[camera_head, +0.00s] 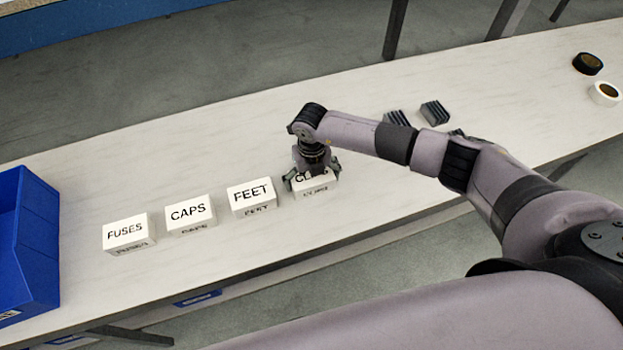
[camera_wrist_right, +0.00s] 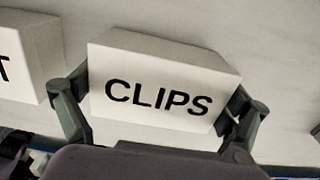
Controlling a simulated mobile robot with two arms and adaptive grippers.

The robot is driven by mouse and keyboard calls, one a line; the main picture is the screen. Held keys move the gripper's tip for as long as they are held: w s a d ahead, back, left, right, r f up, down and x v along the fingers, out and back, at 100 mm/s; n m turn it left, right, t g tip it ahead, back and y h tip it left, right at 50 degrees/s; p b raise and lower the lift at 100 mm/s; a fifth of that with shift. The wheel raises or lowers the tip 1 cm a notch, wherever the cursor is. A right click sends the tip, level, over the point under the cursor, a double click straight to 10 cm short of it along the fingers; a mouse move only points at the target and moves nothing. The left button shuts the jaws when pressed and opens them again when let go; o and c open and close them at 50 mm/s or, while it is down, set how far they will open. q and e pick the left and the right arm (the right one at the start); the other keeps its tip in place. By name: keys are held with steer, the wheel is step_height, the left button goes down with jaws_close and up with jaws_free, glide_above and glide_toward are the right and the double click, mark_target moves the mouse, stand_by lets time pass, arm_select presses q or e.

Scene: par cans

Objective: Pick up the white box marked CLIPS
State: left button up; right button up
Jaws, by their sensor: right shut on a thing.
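The white box marked CLIPS (camera_head: 316,188) stands at the right end of a row of white boxes on the table. My right gripper (camera_head: 311,180) comes down over it from above and hides part of its label. In the right wrist view the CLIPS box (camera_wrist_right: 160,85) fills the middle, with a finger of my right gripper (camera_wrist_right: 158,112) at each side. The gripper is shut on the box. I cannot tell whether the box is clear of the table. My left gripper is not in view.
Left of it stand white boxes marked FEET (camera_head: 251,194), CAPS (camera_head: 190,213) and FUSES (camera_head: 129,233). A blue bin (camera_head: 38,240) is at the far left. Dark ribbed blocks (camera_head: 434,112) lie behind my right arm.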

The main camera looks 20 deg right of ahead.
steer(key=shift+c, duration=0.9)
steer(key=shift+r, duration=0.15)
